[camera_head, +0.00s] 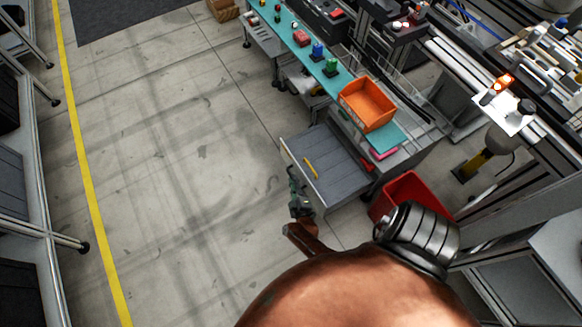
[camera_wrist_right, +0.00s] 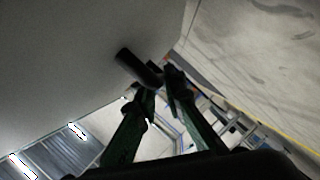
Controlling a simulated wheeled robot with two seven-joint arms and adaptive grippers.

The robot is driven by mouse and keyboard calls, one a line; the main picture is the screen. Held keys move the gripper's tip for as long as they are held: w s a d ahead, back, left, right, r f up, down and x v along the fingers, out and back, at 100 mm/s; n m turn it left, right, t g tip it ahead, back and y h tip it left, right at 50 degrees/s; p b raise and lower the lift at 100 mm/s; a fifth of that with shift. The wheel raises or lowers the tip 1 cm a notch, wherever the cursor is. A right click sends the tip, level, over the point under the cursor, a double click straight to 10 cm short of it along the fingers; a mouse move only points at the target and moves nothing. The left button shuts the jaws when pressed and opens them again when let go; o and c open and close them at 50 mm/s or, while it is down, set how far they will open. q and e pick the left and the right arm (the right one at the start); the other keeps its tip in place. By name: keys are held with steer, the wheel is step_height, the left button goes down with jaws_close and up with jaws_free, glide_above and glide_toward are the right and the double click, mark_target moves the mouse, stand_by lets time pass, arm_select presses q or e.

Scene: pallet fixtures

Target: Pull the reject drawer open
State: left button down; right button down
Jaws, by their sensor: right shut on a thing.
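The reject drawer (camera_head: 338,172) stands pulled out from under the workbench at the centre right of the head view. Its grey inside shows, with a yellow item (camera_head: 311,168) lying in it. My right gripper (camera_head: 296,190) is at the outer side of the drawer's front. In the right wrist view, its two dark green fingers (camera_wrist_right: 161,76) are closed around the black bar handle (camera_wrist_right: 138,68) on the pale drawer front (camera_wrist_right: 75,50). The part of the handle between the fingertips is hidden. My left gripper is not in view.
An orange bin (camera_head: 368,104) stands on the teal bench top (camera_head: 322,68), with several small coloured items further back. A red bin (camera_head: 412,196) stands to the right of the drawer. The floor (camera_head: 190,170) to the left is clear up to a yellow line (camera_head: 84,170).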

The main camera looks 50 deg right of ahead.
steer(key=shift+w+a, duration=0.1)
steer(key=shift+a, duration=0.25)
steer(key=c, duration=2)
jaws_free()
